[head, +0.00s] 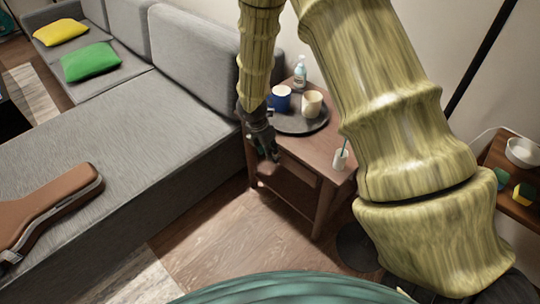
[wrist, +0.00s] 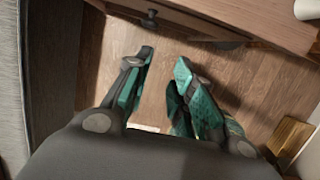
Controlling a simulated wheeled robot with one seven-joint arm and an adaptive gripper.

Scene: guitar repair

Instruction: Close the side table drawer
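The brown wooden side table (head: 333,168) stands beside the grey sofa in the head view. Its drawer (head: 290,183) is on the side facing me, partly behind my gripper; I cannot tell exactly how far out it stands. In the head view my gripper (head: 268,150) points down at the table's left front.
A dark round tray (head: 298,125) on the table holds a blue mug (head: 281,98) and a cream mug (head: 312,104). A clear bottle (head: 300,72) stands behind, a small white container (head: 340,159) near the front right corner. The sofa (head: 150,110) borders the left.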

